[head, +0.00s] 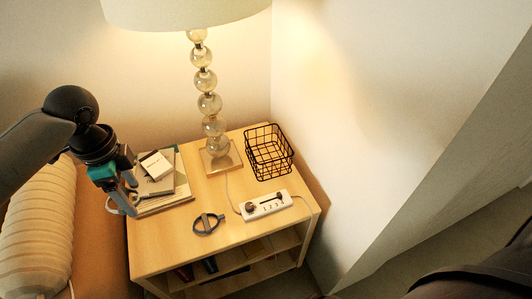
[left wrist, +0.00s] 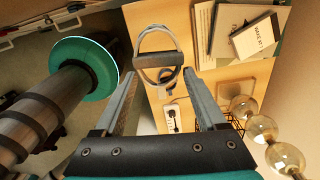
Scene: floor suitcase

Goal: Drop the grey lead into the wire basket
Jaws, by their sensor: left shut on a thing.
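The grey lead (left wrist: 143,42) is a coiled loop with a dark band across it. My left gripper (left wrist: 158,64) is shut on it at the band, and the loop sticks out past the fingertips. In the head view my left gripper (head: 131,204) is at the left edge of the wooden table, with part of the grey loop (head: 112,203) showing beside it. The black wire basket (head: 268,153) stands at the table's back right, well to the right of this gripper, and looks empty. My right gripper is not in view.
A dark blue-grey coiled lead (head: 208,224) lies at the table's front. A white power strip (head: 266,206) lies in front of the basket. A glass-ball lamp (head: 209,104) stands between the books (head: 166,197) and the basket. A small white box (head: 155,164) tops the books.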

